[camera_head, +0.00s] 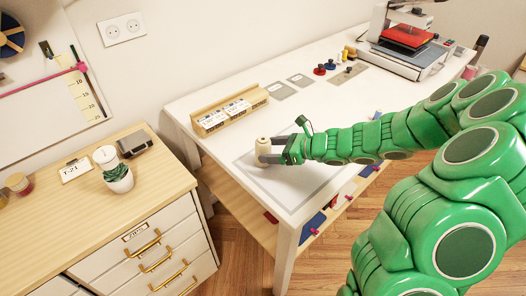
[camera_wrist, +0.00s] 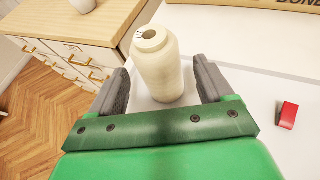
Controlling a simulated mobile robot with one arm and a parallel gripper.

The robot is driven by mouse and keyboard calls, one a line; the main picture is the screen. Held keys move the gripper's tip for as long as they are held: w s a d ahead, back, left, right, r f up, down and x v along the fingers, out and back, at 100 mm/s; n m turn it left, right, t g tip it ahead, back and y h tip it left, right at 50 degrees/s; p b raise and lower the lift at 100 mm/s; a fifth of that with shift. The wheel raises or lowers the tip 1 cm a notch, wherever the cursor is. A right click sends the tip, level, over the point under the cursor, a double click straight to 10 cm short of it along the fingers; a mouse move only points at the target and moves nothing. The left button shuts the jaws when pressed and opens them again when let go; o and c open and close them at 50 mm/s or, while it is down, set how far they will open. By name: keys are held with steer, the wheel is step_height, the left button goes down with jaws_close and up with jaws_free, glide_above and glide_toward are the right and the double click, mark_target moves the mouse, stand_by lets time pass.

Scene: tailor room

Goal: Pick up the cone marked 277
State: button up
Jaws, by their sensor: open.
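A cream thread cone (camera_head: 262,152) stands upright on the white table (camera_head: 224,110), inside a grey outlined square near the table's left end. In the wrist view the cone (camera_wrist: 161,68) stands between my two open fingers, with a dark hole in its top. A small printed label shows at its top left edge, but I cannot read a number on it. My gripper (camera_head: 274,152) is open around the cone, low over the table. In the wrist view my gripper (camera_wrist: 163,85) has a finger on each side of the cone. I cannot tell whether either finger touches it.
A wooden rack (camera_head: 230,110) with labels stands behind the cone. A red object (camera_wrist: 288,115) lies right of my gripper in the wrist view. A wooden-topped cabinet (camera_head: 140,205) with a potted plant (camera_head: 118,178) is at the left. A heat press (camera_head: 408,42) stands at the far right.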

mark_target(258, 151)
steer(key=shift+f+x, duration=0.15)
steer(key=shift+x, duration=1.25)
steer(key=shift+f+x, duration=0.15)
steer(key=shift+x, duration=1.25)
steer(key=shift+d, duration=0.1)
steer(key=c, duration=1.1)
